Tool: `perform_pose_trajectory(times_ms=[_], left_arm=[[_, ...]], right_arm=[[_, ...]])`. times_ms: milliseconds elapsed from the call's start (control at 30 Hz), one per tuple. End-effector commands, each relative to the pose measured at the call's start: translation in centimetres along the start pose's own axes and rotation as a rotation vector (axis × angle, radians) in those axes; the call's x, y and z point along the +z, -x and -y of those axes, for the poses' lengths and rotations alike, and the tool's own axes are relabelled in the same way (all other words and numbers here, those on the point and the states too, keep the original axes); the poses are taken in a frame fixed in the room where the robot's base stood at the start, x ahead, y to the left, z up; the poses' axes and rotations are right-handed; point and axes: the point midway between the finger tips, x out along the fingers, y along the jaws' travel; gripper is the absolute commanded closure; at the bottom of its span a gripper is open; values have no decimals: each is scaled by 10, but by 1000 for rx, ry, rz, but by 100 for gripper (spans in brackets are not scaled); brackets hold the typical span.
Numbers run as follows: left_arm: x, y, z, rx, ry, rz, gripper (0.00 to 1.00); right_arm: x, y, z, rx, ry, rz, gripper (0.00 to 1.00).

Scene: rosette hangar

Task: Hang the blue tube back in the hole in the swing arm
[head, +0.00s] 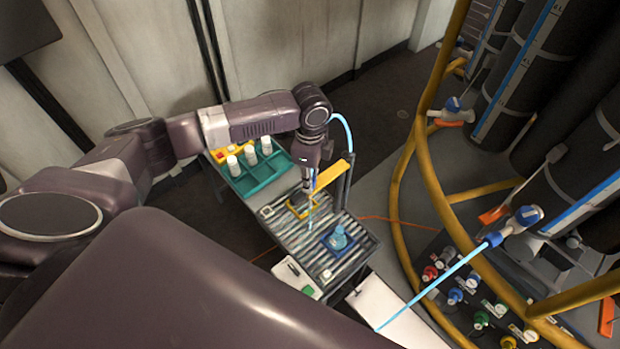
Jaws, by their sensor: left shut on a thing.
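My left gripper (308,187) points down over the ribbed bench at the tip of a yellow swing arm (335,175), which stands out from a dark post. It is shut on the thin light blue tube (310,212), which shows below the fingers and hangs toward the bench. A light blue curve of tube (347,129) arches out behind the wrist. The hole in the swing arm is hidden or too small to make out, and I cannot tell whether the tube touches the arm. My right gripper is not in view.
A ribbed bench top (290,238) holds a blue flask-like item (338,240) on a tray. A green rack (262,178) with white bottles stands behind. At right are yellow rails (398,190), dark cylinders (560,190) and another light blue line (435,285) to a valve.

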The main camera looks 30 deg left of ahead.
Motion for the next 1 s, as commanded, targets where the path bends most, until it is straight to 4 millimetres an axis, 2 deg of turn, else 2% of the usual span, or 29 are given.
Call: perform_pose_trajectory(times_ms=[400,433,600,833,1000], left_arm=[[0,-6,0,0,-1,0,99],[0,-6,0,0,-1,0,80],[0,-6,-1,2,-1,1,62],[0,-6,-1,2,0,1,60],[0,-6,-1,2,0,1,42]], right_arm=[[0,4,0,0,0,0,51],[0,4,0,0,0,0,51],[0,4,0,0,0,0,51],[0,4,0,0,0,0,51],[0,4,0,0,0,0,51]])
